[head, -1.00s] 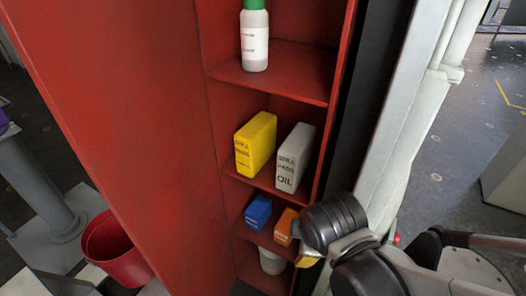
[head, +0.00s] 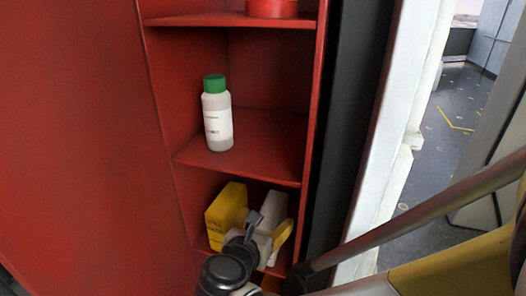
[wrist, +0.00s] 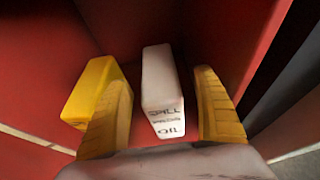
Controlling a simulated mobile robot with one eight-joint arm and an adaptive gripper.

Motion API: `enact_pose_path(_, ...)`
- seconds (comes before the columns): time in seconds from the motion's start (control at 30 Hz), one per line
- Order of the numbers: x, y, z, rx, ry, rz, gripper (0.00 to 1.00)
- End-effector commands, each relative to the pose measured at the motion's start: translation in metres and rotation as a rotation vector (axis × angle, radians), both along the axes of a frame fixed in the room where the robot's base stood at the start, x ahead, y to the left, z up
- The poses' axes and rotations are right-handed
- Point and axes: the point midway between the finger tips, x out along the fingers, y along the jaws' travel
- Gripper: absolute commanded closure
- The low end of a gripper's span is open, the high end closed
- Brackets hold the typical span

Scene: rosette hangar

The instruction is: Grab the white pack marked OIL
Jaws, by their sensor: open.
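The white pack marked OIL (wrist: 160,88) stands upright on a shelf of the red cabinet, with its lettered face toward me in the wrist view. In the head view only part of the white pack (head: 275,208) shows behind my gripper. My gripper (wrist: 165,110) is open, with one yellow finger on each side of the white pack and a visible gap at the right finger. In the head view my gripper (head: 262,228) is at the front of that shelf. A yellow pack (wrist: 92,88) stands just left of the white one, partly hidden by the left finger.
The red cabinet's side wall (head: 80,130) rises on the left. A shelf above holds a white bottle with a green cap (head: 217,115). A red round object (head: 272,8) sits on the top shelf. A dark cabinet edge (head: 340,130) borders the right.

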Motion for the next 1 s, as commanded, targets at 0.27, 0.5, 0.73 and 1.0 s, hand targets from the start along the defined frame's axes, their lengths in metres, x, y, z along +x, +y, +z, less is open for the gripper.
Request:
enact_pose_path(0.27,0.023,-0.008,-0.016,0.002,-0.001,-0.003,0.21)
enact_pose_path(0.5,0.052,-0.017,-0.033,0.004,0.001,-0.002,0.21)
enact_pose_path(0.73,0.056,-0.018,-0.033,0.004,0.001,0.0,0.21)
enact_pose_path(1.0,0.056,-0.018,-0.033,0.004,0.001,0.0,0.84)
